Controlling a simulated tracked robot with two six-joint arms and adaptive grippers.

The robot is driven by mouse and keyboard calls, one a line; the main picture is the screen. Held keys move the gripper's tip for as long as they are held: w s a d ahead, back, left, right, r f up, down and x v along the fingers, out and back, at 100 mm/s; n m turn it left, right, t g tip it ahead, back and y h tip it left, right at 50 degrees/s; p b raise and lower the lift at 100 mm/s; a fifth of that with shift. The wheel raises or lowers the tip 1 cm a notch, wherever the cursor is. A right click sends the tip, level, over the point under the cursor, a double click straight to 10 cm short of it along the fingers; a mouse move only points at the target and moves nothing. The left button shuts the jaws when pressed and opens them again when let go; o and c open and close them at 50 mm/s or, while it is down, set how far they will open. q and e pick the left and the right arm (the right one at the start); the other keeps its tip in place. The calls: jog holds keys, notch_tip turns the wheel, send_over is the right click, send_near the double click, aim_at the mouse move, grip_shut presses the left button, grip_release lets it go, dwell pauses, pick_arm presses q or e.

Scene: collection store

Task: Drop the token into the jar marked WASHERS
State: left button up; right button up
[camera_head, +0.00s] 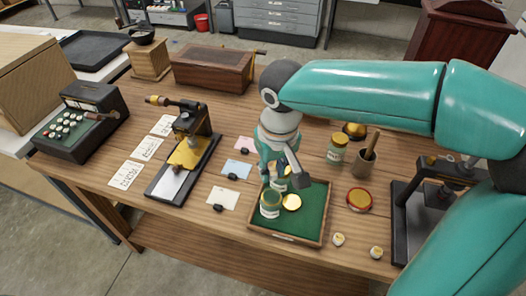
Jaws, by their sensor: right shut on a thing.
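My right gripper (284,182) points down over the back of the green-lined tray (312,219). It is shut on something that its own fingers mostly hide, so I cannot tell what. A glass jar (279,184) with a pale label shows between and just below the fingers. A third jar (338,150) with a yellowish top stands behind the tray. The labels are too small to read, so I cannot tell which is WASHERS. My left gripper is out of view.
A red-rimmed round lid (359,200), two small pale discs (338,239) (376,252) and a cup with a wooden handle (363,162) lie right of the tray. Left are cards (223,198), a press (183,160) and a keyed machine (82,122). A wooden box (213,69) stands behind.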

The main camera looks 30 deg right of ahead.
aim_at(271, 203)
jog(key=shift+w+f, duration=0.15)
jog(key=shift+f, duration=0.05)
jog(key=shift+f+b, duration=0.45)
jog(key=shift+b, duration=0.1)
notch_tip(271, 203, down, 2)
jog(key=shift+f+b, duration=0.2)
jog(key=shift+b, duration=0.75)
jog(key=shift+f+b, duration=1.05)
jog(key=shift+f, duration=0.2)
jog(key=shift+f, duration=0.1)
jog(key=o, duration=0.9)
jog(key=shift+o, duration=0.2)
jog(key=shift+s, duration=0.2)
